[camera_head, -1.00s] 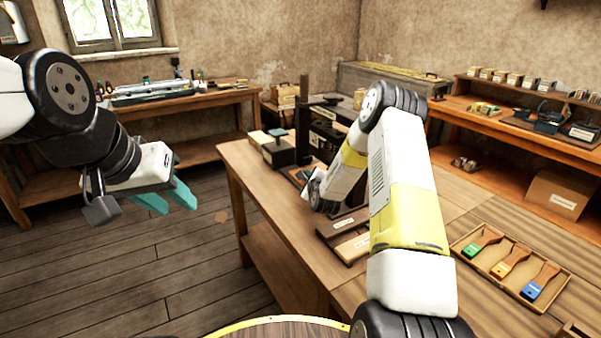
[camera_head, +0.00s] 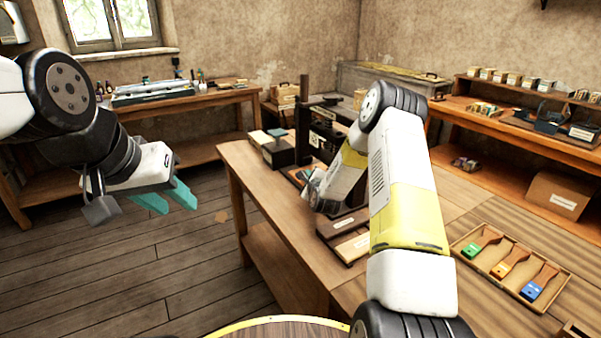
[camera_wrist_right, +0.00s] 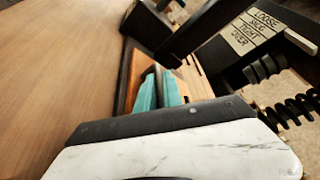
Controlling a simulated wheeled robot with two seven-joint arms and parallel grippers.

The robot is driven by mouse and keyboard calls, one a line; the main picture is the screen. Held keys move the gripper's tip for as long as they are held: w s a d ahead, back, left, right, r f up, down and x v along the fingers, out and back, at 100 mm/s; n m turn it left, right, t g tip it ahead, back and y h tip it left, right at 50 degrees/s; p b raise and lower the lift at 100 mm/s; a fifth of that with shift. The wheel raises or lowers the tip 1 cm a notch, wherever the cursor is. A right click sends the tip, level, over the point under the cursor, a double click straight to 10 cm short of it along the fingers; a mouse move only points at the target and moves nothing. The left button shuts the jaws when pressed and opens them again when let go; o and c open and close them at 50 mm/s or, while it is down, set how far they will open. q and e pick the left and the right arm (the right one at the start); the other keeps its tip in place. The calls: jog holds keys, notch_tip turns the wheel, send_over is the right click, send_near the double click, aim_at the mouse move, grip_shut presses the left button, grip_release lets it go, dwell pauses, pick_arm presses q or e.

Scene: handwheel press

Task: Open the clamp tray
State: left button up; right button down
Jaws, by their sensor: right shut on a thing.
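The handwheel press (camera_head: 326,128) stands on the middle bench, partly hidden by my right arm. In the right wrist view, an orange-brown board, apparently the clamp tray (camera_wrist_right: 133,82), lies at the press base with a dark edge. My right gripper (camera_wrist_right: 161,88) has its teal fingers shut on a thin dark part, apparently the tray's handle, at the near side of the board. Its fingers are hidden by my wrist in the head view. How far out the tray stands cannot be told. My left gripper (camera_head: 168,196) is empty, fingers apart, over the floor.
A label plate reading LOOSE, SNUG, TIGHT, OVER (camera_wrist_right: 255,32) and a dark spring (camera_wrist_right: 265,68) are close to the right gripper. Bare bench top (camera_wrist_right: 60,70) lies left of the fingers.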

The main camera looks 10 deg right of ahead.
jog(key=s+a, duration=0.2)
jog(key=a, duration=0.3)
jog(key=s+a, duration=0.2)
jog(key=a, duration=0.3)
jog(key=s+a, duration=0.2)
jog(key=a, duration=0.3)
jog(key=shift+s+a, duration=0.2)
jog(key=c, duration=1.8)
grip_release()
jog(key=shift+o, duration=0.2)
jog(key=v, duration=0.8)
jog(key=shift+w, duration=0.1)
